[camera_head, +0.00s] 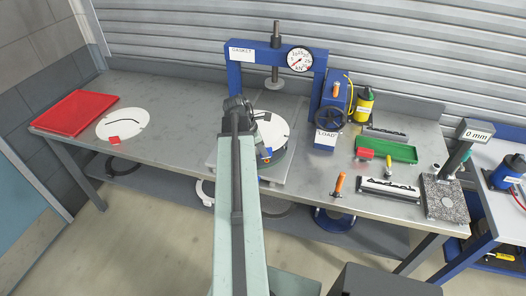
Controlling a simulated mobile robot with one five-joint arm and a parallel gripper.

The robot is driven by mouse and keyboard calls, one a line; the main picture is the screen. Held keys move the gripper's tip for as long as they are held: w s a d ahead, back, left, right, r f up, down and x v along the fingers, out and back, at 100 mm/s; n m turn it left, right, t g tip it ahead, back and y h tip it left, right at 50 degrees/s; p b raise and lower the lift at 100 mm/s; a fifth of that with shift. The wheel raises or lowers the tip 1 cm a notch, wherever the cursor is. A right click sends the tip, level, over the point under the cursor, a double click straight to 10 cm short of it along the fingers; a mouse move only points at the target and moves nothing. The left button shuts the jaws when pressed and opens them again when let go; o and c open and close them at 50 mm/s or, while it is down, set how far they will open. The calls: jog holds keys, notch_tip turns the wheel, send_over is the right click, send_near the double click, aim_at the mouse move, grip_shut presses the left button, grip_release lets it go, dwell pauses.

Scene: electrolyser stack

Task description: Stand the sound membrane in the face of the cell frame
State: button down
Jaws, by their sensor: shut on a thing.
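A white round membrane (273,128), with no mark that I can see, is at the press, over a dark grey-green round part (283,160) that looks like the cell frame. My arm hides the left side of both, and I cannot tell whether they touch. My gripper (240,106) is at the membrane's left edge, shut on it; its fingertips are mostly hidden. A second white membrane (112,121), with a dark crack line and a red tag (127,141), lies flat on the left of the bench.
A blue press (235,75) with a screw and dial gauge (299,59) stands over the work. A red tray (75,111) lies at far left. A green tray (387,151), tools and a grey gauge block (444,198) crowd the right. Bench between cracked membrane and press is clear.

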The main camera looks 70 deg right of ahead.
aim_at(262, 158)
jog(key=shift+w+f+b, duration=0.1)
jog(key=shift+f+b, duration=2.25)
jog(key=shift+f, duration=0.2)
jog(key=shift+f+b, duration=0.8)
jog(key=shift+b, duration=0.05)
jog(key=shift+r, duration=0.1)
jog(key=c, duration=1.4)
grip_release()
jog(key=shift+o, duration=0.2)
jog(key=p+v, duration=0.7)
jog(key=shift+r, duration=0.4)
